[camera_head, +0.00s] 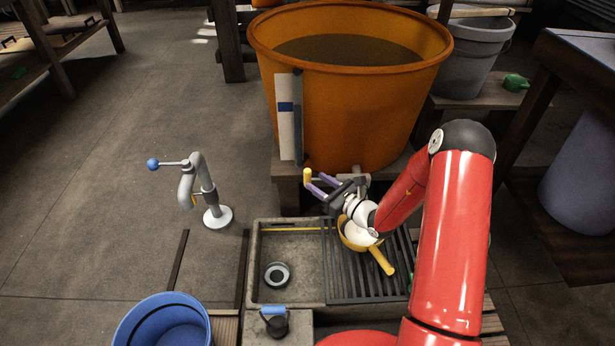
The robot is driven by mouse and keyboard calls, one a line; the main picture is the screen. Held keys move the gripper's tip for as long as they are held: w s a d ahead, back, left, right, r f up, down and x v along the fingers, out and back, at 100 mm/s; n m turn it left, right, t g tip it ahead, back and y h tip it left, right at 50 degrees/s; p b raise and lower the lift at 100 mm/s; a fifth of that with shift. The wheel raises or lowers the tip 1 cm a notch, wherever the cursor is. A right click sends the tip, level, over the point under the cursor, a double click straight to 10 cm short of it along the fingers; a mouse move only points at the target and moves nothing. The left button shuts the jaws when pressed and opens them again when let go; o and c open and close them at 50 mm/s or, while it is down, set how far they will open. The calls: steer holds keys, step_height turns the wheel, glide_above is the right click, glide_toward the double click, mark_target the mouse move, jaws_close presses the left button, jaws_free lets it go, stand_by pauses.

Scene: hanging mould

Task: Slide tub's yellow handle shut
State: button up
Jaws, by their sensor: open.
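The large orange tub (340,110) stands on a low wooden stand, with dark liquid inside. Its short yellow handle (307,176) shows as an upright knob low at the tub's front left. A grey pipe fitting (359,174) is at the tub's base, partly hidden by my gripper. My gripper (314,182) has two purple fingers spread apart and pointing left. Its fingertips are right beside the yellow handle. I cannot tell whether they touch it or whether the handle is between them. Nothing is visibly held.
Below my gripper is a stone sink (258,290) with a dark slatted rack (345,285) and a yellow-handled ladle (383,260). A grey standpipe (207,190) with a blue ball lever stands left. A blue bucket (128,335) is front left.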

mark_target(308, 176)
steer(key=x, duration=0.5)
steer(key=shift+w+a, duration=0.1)
steer(key=shift+a, duration=0.05)
jaws_close()
